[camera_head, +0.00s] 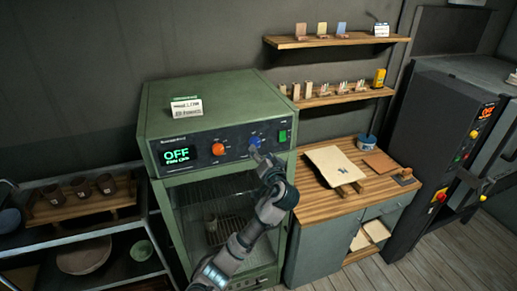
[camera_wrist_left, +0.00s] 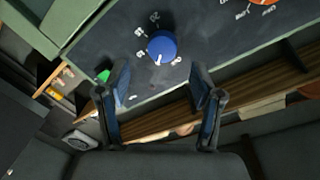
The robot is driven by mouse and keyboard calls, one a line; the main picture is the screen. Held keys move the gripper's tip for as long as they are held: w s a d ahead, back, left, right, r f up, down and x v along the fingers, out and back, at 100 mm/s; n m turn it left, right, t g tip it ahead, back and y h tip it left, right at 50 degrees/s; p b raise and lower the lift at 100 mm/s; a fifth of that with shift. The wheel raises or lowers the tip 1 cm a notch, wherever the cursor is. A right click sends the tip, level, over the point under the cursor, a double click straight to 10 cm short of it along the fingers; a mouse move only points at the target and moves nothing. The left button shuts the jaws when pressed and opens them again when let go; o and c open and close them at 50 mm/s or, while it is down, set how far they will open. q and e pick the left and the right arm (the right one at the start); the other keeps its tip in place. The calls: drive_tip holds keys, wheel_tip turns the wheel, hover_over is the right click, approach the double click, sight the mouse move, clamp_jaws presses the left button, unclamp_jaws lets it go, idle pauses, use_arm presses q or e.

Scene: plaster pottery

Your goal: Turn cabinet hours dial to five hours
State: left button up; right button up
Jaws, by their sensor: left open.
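The green cabinet (camera_head: 212,88) has a black control panel with an orange dial (camera_head: 218,148) and a blue dial (camera_head: 255,141). Its display (camera_head: 177,155) reads OFF in green, with a smaller line below. In the left wrist view the blue dial (camera_wrist_left: 161,46) has a white pointer mark and small markings around it, too blurred to read surely. The orange dial (camera_wrist_left: 262,3) is partly cut off there. My left gripper (camera_head: 262,158) is open just in front of the blue dial, its fingers (camera_wrist_left: 160,88) apart and not around it. My right gripper is not in view.
A green switch (camera_head: 282,135) sits right of the blue dial. A paper card (camera_head: 186,107) stands on the cabinet top. A wooden-topped bench (camera_head: 318,200) is to the right, with shelves (camera_head: 338,40) above it. A rack of dark cups (camera_head: 82,203) stands at left.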

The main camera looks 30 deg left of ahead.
use_arm(q)
drive_tip(key=v, duration=0.7)
drive_tip(key=shift+w, duration=0.2)
drive_tip(key=shift+f, duration=0.1)
